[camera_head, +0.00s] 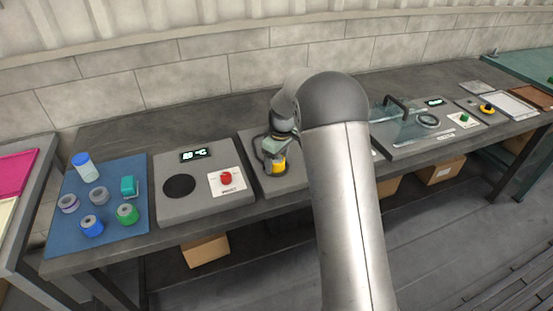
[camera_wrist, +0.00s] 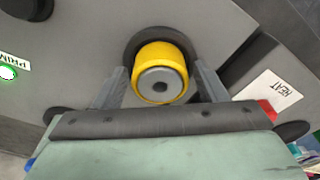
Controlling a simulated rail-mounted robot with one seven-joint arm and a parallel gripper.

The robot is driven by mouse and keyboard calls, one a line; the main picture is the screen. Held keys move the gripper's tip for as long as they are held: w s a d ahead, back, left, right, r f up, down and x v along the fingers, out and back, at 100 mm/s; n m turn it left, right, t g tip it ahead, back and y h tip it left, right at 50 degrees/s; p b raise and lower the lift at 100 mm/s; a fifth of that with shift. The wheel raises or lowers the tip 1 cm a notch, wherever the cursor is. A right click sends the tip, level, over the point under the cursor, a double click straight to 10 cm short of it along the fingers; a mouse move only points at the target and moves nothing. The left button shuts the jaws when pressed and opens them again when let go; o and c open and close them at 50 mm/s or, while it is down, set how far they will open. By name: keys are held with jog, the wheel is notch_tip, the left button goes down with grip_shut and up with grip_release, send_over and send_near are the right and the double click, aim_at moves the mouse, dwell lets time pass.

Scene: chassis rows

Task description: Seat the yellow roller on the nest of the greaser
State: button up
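The yellow roller (camera_head: 279,168) stands on the grey greaser plate (camera_head: 256,178), under my gripper (camera_head: 272,160). In the wrist view the yellow roller (camera_wrist: 160,72), with a grey hub and dark centre hole, lies between the two fingers of my gripper (camera_wrist: 161,72). Its far end is at a dark round ring, the nest (camera_wrist: 133,44); how deep it sits cannot be told. The fingers flank the roller with narrow gaps visible at the sides, so the gripper looks open around it. My arm hides the right part of the greaser in the head view.
Left is a heater with a dark disc (camera_head: 179,186) and red button (camera_head: 226,178). Further left, a blue mat (camera_head: 75,232) holds several rollers and a bottle (camera_head: 86,167). Right of my arm stands a unit with a clear cover and black handle (camera_head: 395,103). A wall runs behind.

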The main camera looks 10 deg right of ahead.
jog(key=shift+o, duration=0.3)
jog(key=shift+r, duration=0.1)
notch_tip(320, 180, up, 17)
jog(key=s+d, duration=0.1)
jog(key=shift+s+d, duration=0.2)
jog(key=shift+s, duration=0.05)
jog(key=shift+r, duration=0.1)
dwell(0.4)
jog(key=s+a+f+m, duration=0.1)
jog(key=s+f+m, duration=0.1)
jog(key=s, duration=1)
jog(key=s+f+m, duration=0.3)
jog(key=s, duration=0.9)
jog(key=s+a+f+m, duration=0.1)
jog(key=s+f+m, duration=0.1)
jog(key=s, duration=1)
jog(key=shift+s+a+f+m+g+h, duration=0.15)
jog(key=shift+a+f+m+g+h, duration=0.15)
jog(key=shift+f+m+h, duration=0.15)
jog(key=shift+r, duration=0.1)
